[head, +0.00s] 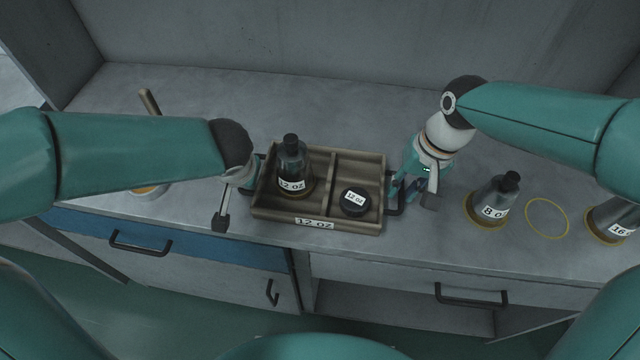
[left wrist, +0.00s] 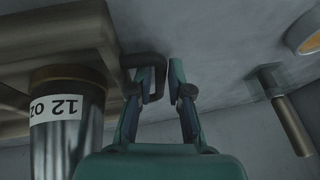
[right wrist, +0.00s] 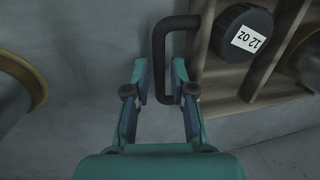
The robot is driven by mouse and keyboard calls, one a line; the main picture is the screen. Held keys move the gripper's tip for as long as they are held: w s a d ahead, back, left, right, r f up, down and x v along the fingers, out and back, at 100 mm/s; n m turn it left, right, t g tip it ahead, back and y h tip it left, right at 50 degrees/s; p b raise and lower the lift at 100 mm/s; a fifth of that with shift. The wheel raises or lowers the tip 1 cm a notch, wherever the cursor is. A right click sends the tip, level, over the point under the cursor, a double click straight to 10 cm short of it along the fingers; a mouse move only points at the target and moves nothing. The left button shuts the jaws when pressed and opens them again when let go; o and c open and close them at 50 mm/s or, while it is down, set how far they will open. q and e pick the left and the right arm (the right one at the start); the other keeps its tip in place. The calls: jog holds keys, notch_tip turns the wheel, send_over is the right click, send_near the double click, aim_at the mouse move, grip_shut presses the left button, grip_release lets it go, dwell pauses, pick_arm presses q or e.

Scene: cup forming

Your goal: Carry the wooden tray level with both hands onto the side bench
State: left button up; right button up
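The wooden tray (head: 318,222) sits on the bench, with two compartments and a "12 oz" label on its front. A dark bottle (head: 292,165) labelled 12 oz stands in its left compartment. A black round piece (head: 354,202) labelled 12 oz lies in the right one. My left gripper (left wrist: 162,80) is open at the tray's left handle (left wrist: 128,62), its fingers either side of the bar. My right gripper (right wrist: 160,82) is open at the right handle (right wrist: 158,45), the bar between its fingers without a visible grip.
On the bench (head: 330,85), an 8 oz bottle (head: 492,202), an empty yellow ring (head: 546,217) and a 16 oz bottle (head: 612,218) stand right of the tray. A handled tool (head: 150,102) and a pale round dish (head: 150,190) are at left. Drawers with handles are below.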

pick_arm(q)
jog(key=shift+f, duration=0.25)
pick_arm(e)
jog(key=shift+f, duration=0.25)
pick_arm(q)
grip_shut()
pick_arm(e)
grip_shut()
pick_arm(q)
jog(key=shift+w+r, duration=0.15)
pick_arm(e)
jog(key=shift+r, duration=0.15)
